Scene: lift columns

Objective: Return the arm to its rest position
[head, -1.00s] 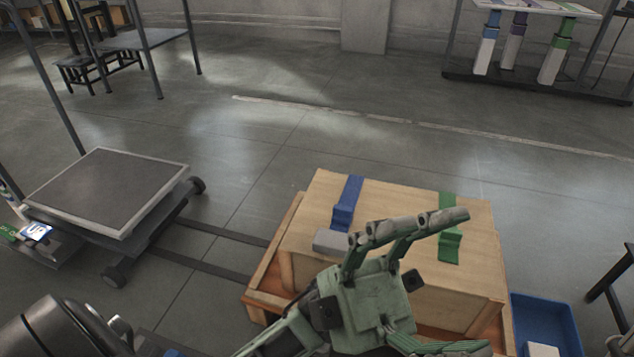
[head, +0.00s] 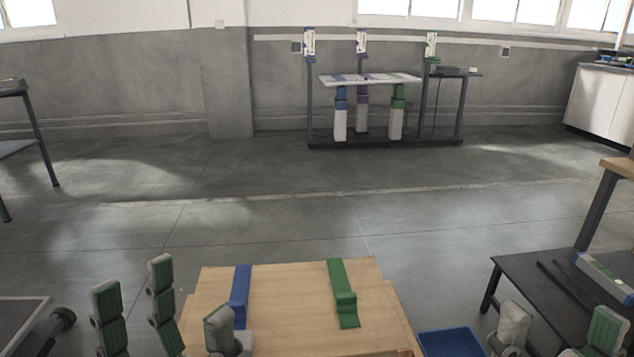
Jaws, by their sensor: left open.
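My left gripper (head: 178,304) is low at the left, with its green-padded fingers pointing up. It is spread open and I see nothing between its fingers. My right gripper (head: 560,326) shows at the bottom right, cut by the frame edge. Its fingers stand well apart, with nothing seen between them. The wrists and most of both arms are out of view.
A dark table (head: 530,283) stands at the right, a cart (head: 20,318) at the left. Lift columns stand on a far rack (head: 385,146). The floor between is clear.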

